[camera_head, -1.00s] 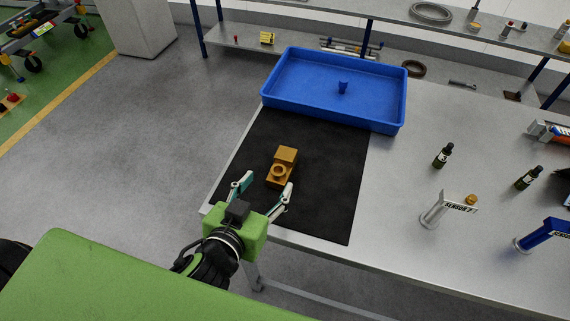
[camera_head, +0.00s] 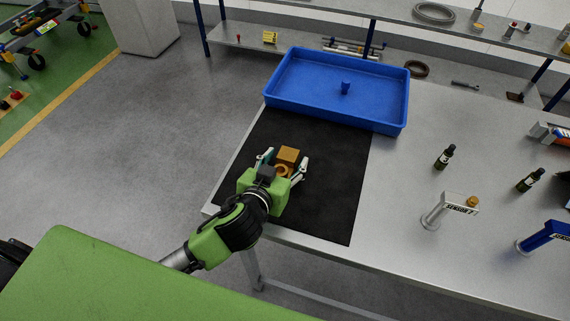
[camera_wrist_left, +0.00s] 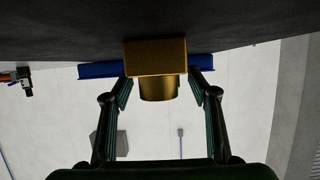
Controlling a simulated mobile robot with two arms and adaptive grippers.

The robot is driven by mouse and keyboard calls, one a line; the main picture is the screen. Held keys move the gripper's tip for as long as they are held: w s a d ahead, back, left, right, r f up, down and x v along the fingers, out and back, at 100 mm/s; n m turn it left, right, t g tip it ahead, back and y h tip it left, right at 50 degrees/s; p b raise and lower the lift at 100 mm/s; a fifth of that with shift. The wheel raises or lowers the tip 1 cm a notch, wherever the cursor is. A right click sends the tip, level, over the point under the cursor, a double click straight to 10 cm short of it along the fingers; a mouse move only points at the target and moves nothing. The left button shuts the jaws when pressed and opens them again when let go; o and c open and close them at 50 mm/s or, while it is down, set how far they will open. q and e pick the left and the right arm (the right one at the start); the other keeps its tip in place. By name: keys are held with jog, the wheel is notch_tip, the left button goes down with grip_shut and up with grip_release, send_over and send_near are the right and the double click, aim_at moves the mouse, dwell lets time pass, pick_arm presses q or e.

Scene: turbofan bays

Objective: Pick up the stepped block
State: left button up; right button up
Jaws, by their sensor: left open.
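The stepped block (camera_head: 289,155) is orange-brown and lies on the black mat (camera_head: 330,190). It has a taller square part at the far end and a round ring on its nearer, lower part. My left gripper (camera_head: 283,160) is open, with one finger on each side of the block. In the left wrist view the block (camera_wrist_left: 156,57) shows between the open fingers (camera_wrist_left: 160,92), with gaps on both sides. The gripper's body hides the block's near end in the head view. My right gripper is not in view.
Dark bottles (camera_head: 445,157), a white sensor stand (camera_head: 437,210) and a blue stand (camera_head: 535,238) are on the right. The table between mat and bottles is clear.

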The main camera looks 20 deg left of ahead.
pick_arm(q)
jog(key=shift+s, duration=0.1)
jog(key=c, duration=1.5)
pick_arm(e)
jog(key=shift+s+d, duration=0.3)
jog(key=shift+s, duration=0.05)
pick_arm(q)
jog(key=shift+r, duration=0.15)
